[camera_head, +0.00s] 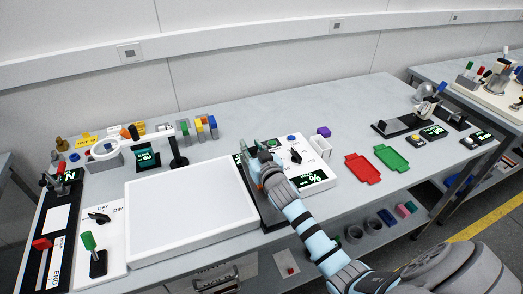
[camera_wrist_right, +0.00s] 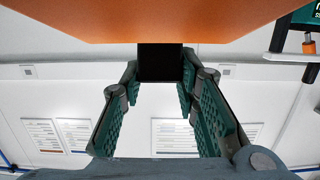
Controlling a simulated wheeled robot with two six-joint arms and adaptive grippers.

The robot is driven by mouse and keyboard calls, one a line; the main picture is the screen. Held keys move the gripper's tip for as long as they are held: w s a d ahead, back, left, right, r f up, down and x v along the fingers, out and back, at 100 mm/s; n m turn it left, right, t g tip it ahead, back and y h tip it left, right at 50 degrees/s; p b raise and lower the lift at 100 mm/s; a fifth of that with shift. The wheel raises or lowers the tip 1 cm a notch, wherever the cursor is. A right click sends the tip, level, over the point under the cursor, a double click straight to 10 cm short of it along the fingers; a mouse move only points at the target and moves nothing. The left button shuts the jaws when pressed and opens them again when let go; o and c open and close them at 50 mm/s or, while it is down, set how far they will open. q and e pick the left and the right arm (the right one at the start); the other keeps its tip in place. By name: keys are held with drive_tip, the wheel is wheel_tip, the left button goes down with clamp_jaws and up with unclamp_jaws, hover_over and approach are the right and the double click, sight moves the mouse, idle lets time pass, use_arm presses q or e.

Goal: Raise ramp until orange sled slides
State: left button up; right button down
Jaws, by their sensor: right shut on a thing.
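My right gripper (camera_head: 260,166) is at the right edge of the white panel, over a dark plate (camera_head: 270,216); its arm hides much of this spot. In the right wrist view, its green-padded fingers (camera_wrist_right: 160,82) are shut on a black block (camera_wrist_right: 160,62). A broad orange surface (camera_wrist_right: 150,22) fills the top of that view, just above the block. I cannot tell whether it belongs to the sled or the ramp. The ramp's tilt is not clear in the head view. My left gripper is not in view.
A large white panel (camera_head: 190,212) lies left of the gripper. A white board with dials and a green display (camera_head: 313,177) is to its right, then a red tray (camera_head: 362,168) and a green tray (camera_head: 391,158). The back middle of the table (camera_head: 290,105) is clear.

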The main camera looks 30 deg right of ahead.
drive_tip(key=c, duration=1.6)
unclamp_jaws()
drive_tip(key=shift+f, duration=0.15)
drive_tip(key=shift+c, duration=0.2)
drive_tip(key=shift+o, duration=0.8)
drive_tip(key=shift+s, duration=0.1)
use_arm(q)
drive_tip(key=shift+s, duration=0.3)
use_arm(e)
drive_tip(key=shift+s+a+r, duration=0.1)
drive_tip(key=shift+r, duration=0.1)
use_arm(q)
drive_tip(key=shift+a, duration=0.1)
use_arm(e)
drive_tip(key=v, duration=0.8)
drive_tip(key=shift+s, duration=0.1)
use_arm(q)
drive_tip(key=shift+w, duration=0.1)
